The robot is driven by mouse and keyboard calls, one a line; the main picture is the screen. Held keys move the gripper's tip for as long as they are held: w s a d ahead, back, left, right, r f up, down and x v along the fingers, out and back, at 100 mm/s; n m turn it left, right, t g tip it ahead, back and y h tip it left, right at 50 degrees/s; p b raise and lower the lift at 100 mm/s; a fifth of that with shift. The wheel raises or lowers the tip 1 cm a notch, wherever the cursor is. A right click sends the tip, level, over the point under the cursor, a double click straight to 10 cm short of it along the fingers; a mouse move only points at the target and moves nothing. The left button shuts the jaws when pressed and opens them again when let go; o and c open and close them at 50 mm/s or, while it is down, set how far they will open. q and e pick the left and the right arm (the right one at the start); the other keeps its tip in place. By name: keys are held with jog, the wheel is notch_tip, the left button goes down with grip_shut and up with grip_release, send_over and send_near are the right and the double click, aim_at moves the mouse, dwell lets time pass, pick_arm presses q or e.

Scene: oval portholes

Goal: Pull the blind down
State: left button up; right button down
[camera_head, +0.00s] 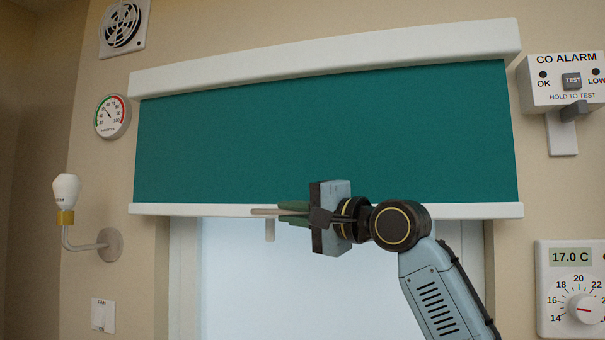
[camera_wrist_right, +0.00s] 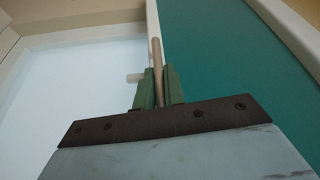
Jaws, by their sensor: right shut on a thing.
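The teal blind (camera_head: 320,135) hangs from a white top casing, with its white bottom rail (camera_head: 465,211) part way down the window. A small pale tab (camera_head: 270,231) hangs below the rail. My right gripper (camera_head: 294,212) is at the rail, left of its middle in the picture. Its green fingers are shut on a thin beige rod (camera_wrist_right: 155,55), which runs out past the fingertips. In the head view the rod lies across the rail, just above the tab; I cannot tell if it touches either. The blind (camera_wrist_right: 230,60) also shows in the wrist view. My left gripper is not in view.
The bright window pane (camera_head: 300,290) is uncovered below the rail. A CO alarm (camera_head: 565,85) and a thermostat (camera_head: 572,290) are on the right wall. A lamp (camera_head: 67,200), a gauge (camera_head: 112,117) and a fan switch (camera_head: 103,315) are on the left.

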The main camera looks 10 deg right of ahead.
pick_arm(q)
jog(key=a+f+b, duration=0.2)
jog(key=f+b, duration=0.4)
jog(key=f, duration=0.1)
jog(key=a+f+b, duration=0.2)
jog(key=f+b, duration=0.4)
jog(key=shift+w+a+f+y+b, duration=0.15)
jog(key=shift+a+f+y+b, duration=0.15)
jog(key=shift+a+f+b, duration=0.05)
pick_arm(e)
notch_tip(320, 180, down, 43)
jog(key=shift+r, duration=0.2)
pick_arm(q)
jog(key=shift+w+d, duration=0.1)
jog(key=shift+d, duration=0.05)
pick_arm(e)
jog(key=c, duration=1.5)
grip_release()
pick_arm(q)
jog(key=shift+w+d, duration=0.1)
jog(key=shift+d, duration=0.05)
pick_arm(e)
jog(key=shift+r, duration=0.1)
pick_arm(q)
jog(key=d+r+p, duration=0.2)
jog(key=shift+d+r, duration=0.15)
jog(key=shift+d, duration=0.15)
pick_arm(e)
notch_tip(320, 180, up, 10)
